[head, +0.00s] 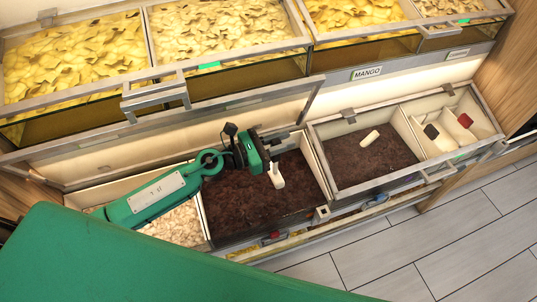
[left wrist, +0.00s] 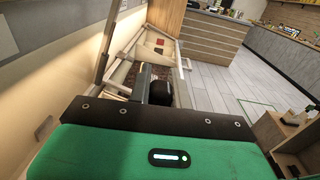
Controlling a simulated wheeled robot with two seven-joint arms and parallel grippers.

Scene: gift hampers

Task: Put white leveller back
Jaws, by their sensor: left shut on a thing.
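My left gripper (head: 268,166) is shut on a small white piece, the white leveller (head: 277,176), which hangs down from its jaws. It is over the middle bin of dark brown contents (head: 240,205); I cannot tell whether its lower end touches them. Another small white piece (head: 370,138) lies on the dark contents of the bin to the right. In the left wrist view the jaws (left wrist: 153,90) show beyond the green wrist housing, but the leveller is not clear there. My right gripper is not in view.
A pale compartment at right holds items with a black part (head: 431,131) and a red part (head: 465,120). A bin of pale pieces (head: 178,225) is at left. A raised lid frame (head: 315,98) stands behind the middle bin. Yellow-filled bins (head: 75,55) are above.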

